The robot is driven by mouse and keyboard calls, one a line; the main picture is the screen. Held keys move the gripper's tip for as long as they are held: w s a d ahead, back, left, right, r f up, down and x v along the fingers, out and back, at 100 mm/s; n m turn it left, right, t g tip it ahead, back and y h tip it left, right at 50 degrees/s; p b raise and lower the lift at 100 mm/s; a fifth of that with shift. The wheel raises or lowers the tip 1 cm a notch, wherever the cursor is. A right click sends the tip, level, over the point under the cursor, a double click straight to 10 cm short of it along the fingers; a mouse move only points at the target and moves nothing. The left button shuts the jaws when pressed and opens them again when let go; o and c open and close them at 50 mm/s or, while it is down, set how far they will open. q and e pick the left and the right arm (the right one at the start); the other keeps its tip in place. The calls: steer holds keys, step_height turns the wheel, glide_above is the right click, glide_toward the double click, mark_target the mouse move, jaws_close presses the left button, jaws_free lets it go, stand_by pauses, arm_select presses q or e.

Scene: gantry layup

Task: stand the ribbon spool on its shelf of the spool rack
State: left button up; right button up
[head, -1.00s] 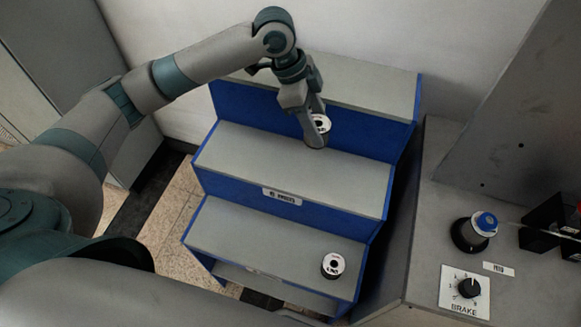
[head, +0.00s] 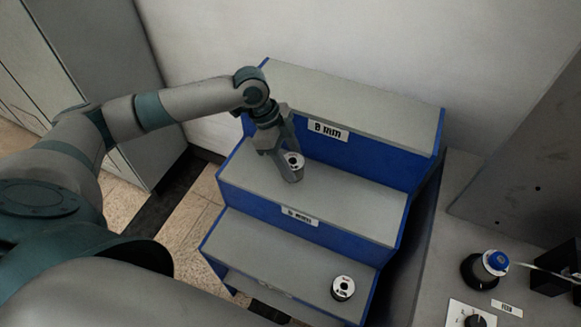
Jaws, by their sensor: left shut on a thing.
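The spool rack (head: 340,195) is a blue stepped stand with grey shelves. My left gripper (head: 291,164) is shut on a ribbon spool (head: 293,171), a small grey cylinder with a white top and dark centre hole. The spool is roughly upright at the middle shelf, left of its centre and towards the back. I cannot tell whether its base touches the shelf. The fingers hide part of its side. The label (head: 328,131) below the top shelf reads "8 mm"; the middle shelf's label (head: 300,217) is too blurred to read surely. My right gripper is not in view.
Another spool (head: 343,288) stands at the right of the lower shelf. The top shelf (head: 350,95) is clear, and so is the middle shelf's right part.

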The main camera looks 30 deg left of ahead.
arm_select(q)
steer(key=shift+a+f, duration=0.15)
steer(key=shift+a, duration=0.05)
steer(key=shift+s+f, duration=0.1)
steer(key=shift+f, duration=0.1)
step_height(320, 180, down, 3)
steer(key=shift+r+p, duration=0.15)
steer(key=shift+p, duration=0.7)
steer(key=shift+f, duration=0.45)
